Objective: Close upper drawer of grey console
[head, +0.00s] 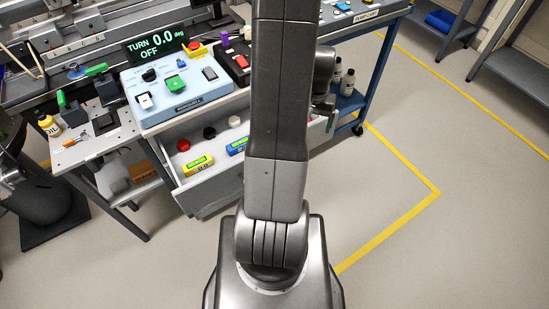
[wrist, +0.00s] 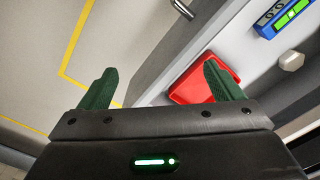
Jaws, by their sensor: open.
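The upper drawer of the grey console (head: 172,134) stands open in the head view, with several items inside. My arm hides its right part. In the wrist view the drawer's front wall (wrist: 190,58) runs diagonally, with a metal handle (wrist: 183,8) on its outer side at the top. My gripper (wrist: 160,85) is open and empty, with green fingers. The left finger shows over the floor outside the drawer, and the right one overlaps a red object (wrist: 203,78) inside it. I cannot tell whether the fingers touch anything. In the head view the gripper is mostly hidden behind my arm.
A blue-grey control box (head: 178,92) with a TURN 0.0 OFF display stands above the drawer. A yellow device (head: 198,165) and a blue device (wrist: 283,17) lie in the drawer. A blue cart (head: 352,102) stands behind at right. The floor at right is clear.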

